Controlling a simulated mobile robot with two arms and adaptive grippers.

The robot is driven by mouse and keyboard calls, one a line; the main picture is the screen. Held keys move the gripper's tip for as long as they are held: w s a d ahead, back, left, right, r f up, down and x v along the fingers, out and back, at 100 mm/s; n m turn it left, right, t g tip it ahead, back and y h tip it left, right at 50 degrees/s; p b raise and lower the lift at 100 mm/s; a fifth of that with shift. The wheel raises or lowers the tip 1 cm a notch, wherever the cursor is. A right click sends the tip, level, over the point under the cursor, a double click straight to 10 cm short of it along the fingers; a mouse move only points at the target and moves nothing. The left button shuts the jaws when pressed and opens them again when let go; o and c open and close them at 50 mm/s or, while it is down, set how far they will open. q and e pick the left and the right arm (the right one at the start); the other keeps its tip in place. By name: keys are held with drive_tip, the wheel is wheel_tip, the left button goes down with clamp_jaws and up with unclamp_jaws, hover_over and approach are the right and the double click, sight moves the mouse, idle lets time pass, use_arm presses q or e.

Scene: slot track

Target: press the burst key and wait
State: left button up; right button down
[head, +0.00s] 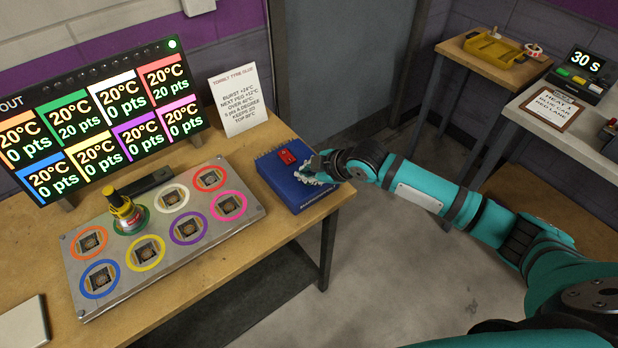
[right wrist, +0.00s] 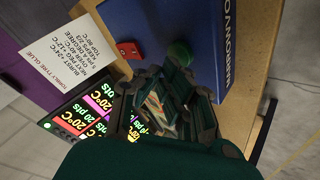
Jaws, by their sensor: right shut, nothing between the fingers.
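The blue box (head: 283,184) stands at the right end of the table. It carries a red rocker switch (head: 287,157) and a round green button (right wrist: 179,53); both show in the right wrist view, with the red switch (right wrist: 129,50) beside the button. In the head view my gripper hides the green button. My right gripper (head: 310,172) is shut and empty, its fingertips over the box close to the green button. I cannot tell whether they touch it. The right wrist view shows its folded fingers (right wrist: 178,98). My left gripper is not in view.
A metal plate (head: 188,236) with several ringed sockets lies on the table (head: 30,250). A yellow-black tool (head: 125,212) stands at its green ring. The scoreboard (head: 108,115) shows 20°C everywhere, with 20 pts on green. A paper card (head: 239,101) stands behind. A timer (head: 583,68) reads 30 S.

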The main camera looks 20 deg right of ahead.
drive_tip(key=shift+f, duration=0.45)
idle(0.8)
drive_tip(key=shift+r, duration=0.15)
drive_tip(key=shift+r+p, duration=0.75)
drive_tip(key=shift+p, duration=0.1)
wheel_tip(320, 180, up, 5)
drive_tip(key=p, duration=0.5)
idle(0.5)
